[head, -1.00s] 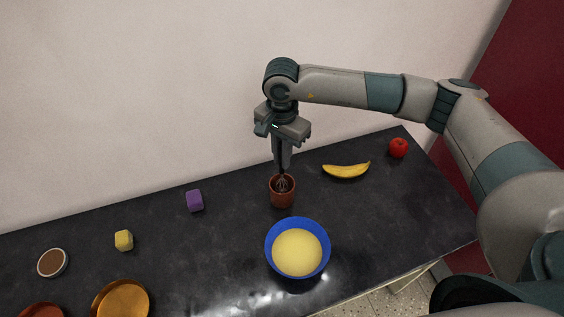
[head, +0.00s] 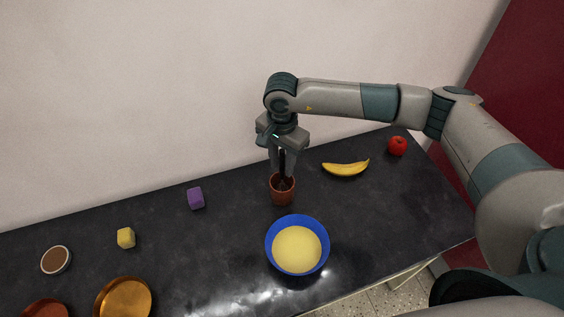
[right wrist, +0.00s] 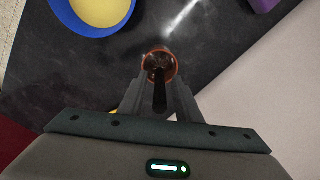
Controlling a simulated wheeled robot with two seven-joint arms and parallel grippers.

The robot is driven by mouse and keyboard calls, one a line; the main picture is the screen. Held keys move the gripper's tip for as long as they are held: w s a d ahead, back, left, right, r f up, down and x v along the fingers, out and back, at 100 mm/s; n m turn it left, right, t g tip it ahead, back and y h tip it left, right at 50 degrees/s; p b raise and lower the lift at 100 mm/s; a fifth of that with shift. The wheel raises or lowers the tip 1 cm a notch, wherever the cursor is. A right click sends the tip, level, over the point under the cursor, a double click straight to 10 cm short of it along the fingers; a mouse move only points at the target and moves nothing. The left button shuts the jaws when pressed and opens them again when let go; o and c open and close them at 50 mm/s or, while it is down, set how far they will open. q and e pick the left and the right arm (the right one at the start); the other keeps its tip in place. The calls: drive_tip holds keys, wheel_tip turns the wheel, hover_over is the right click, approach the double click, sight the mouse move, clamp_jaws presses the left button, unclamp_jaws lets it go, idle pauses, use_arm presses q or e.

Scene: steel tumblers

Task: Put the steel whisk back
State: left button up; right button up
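The whisk (head: 282,163) stands in a reddish-brown cup (head: 283,196), its dark handle pointing up and its wire end down inside the cup. My right gripper (head: 283,172) is directly above the cup, pointing down. Its fingers are apart, one on each side of the handle. The right wrist view also shows the dark handle (right wrist: 160,92) between the spread fingers (right wrist: 160,104), with the cup (right wrist: 174,60) just beyond. The wire end is mostly hidden in the cup. My left gripper is not in view.
A blue bowl (head: 270,256) of pale yellow contents stands in front of the cup. A banana (head: 345,169) and a red apple (head: 397,146) lie to the right. A purple block (head: 196,198), a yellow block (head: 126,238) and several dishes are to the left on the dark counter (head: 220,245).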

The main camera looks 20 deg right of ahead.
drive_tip(key=shift+r, duration=0.1)
drive_tip(key=shift+r+p, duration=0.1)
drive_tip(key=shift+p, duration=0.2)
wheel_tip(320, 180, up, 11)
drive_tip(key=b, duration=0.5)
drive_tip(key=shift+r, duration=0.45)
